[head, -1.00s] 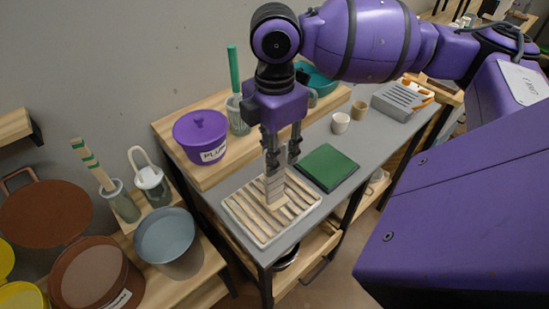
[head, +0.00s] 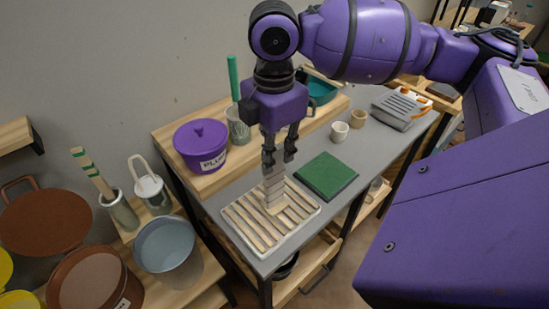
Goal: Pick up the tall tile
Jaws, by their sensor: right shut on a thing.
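The tall tile (head: 274,190) is a narrow, pale, banded upright piece at the slatted drying rack (head: 243,235). My right gripper (head: 280,164) points straight down from above, its two dark fingers at the tile's upper end. It is shut on the tall tile. Whether the tile's foot touches the slats or hangs just above them I cannot tell. My left gripper is not in view.
A green square slab (head: 326,176) lies right of the rack. Two small cups (head: 340,132) (head: 358,118) and a grey grooved box (head: 401,108) stand farther right. A purple lidded pot (head: 201,148) is on the wooden shelf behind. Buckets crowd the lower left.

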